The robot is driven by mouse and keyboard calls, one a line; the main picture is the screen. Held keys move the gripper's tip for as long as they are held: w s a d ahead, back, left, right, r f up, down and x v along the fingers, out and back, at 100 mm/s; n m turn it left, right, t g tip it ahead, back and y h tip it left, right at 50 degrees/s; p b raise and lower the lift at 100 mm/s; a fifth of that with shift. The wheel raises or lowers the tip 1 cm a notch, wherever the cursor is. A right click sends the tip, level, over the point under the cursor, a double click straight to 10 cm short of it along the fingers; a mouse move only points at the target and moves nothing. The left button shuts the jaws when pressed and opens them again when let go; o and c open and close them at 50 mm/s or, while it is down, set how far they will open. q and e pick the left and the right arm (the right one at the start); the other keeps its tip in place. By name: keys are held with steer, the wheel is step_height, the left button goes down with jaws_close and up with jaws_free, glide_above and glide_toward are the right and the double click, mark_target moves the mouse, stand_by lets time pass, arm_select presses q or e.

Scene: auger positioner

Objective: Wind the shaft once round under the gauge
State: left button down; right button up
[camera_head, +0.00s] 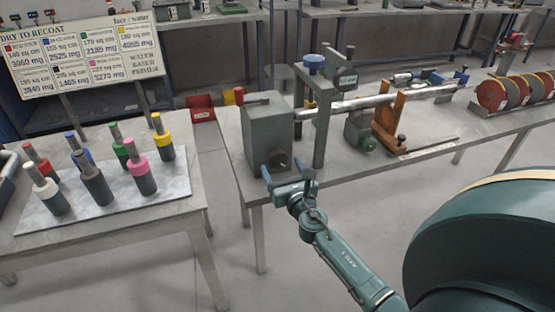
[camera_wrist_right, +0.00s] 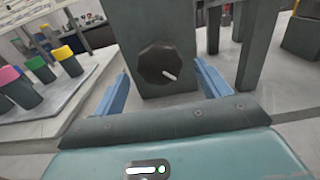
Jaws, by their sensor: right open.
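My right gripper (camera_head: 288,176) is open, its two blue fingers apart in front of a grey box (camera_head: 268,127) at the near left end of the bench. In the right wrist view the dark faceted knob (camera_wrist_right: 162,62) on the box face, with a white mark, lies ahead between the open fingers (camera_wrist_right: 163,85). The knob (camera_head: 279,160) is partly visible in the head view. A dark gauge (camera_head: 346,75) stands above the shaft. My left gripper is not in view.
Red discs (camera_head: 506,93) stand at the bench's right. A separate table at left holds several capped bottles on a pale mat (camera_head: 120,207). A lettered board (camera_head: 85,58) stands behind them.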

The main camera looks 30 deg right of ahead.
mark_target(279, 163)
steer(key=shift+x, duration=2.15)
steer(key=c, duration=1)
